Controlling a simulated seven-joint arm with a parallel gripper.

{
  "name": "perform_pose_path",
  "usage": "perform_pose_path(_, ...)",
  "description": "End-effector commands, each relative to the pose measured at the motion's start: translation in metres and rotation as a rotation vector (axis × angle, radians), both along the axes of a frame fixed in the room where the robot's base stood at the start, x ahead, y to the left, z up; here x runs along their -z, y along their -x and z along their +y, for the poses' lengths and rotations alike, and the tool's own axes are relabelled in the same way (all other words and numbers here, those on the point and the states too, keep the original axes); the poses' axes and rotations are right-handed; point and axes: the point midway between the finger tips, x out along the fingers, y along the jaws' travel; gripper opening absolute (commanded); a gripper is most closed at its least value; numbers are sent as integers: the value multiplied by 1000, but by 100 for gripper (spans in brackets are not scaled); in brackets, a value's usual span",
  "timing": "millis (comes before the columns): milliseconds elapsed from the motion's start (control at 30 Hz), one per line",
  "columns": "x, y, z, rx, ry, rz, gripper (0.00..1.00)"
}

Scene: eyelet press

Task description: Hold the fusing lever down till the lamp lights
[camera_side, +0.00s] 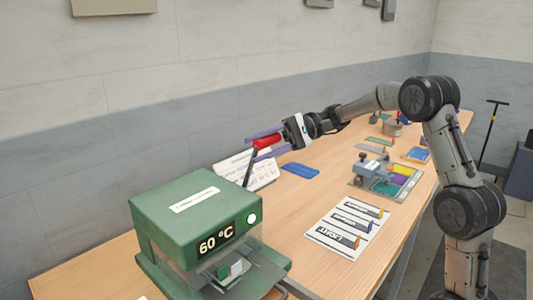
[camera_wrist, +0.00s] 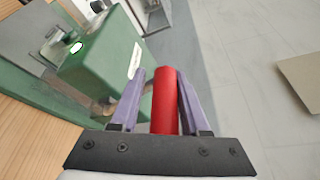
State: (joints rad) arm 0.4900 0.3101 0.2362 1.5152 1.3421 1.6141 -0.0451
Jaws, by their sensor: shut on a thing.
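The green press (camera_side: 185,215) stands at the front left of the bench, with a display (camera_side: 215,240) reading 60 °C. The round lamp (camera_side: 252,218) on its front is bright, white with a green edge; it also glows in the wrist view (camera_wrist: 75,46). The fusing lever has a dark rod (camera_side: 249,168) rising from the press and a red grip (camera_side: 264,142). My gripper (camera_side: 262,144) is shut on this red grip. In the wrist view, the purple fingers (camera_wrist: 160,78) lie on both sides of the red grip (camera_wrist: 165,105).
A small white and green piece (camera_side: 232,270) sits in the press opening. A printed sheet (camera_side: 348,225) with coloured tabs, a blue pad (camera_side: 300,170) and a grey fixture (camera_side: 372,170) lie to the right. A white lettered card (camera_side: 255,172) stands behind the lever.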

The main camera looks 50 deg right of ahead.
Motion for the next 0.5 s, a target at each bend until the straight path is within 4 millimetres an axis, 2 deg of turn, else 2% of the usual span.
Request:
perform_pose_path(100,3,-7,-2,12,3,0,0)
perform_pose_path(500,5,-8,-2,13,1,6,0)
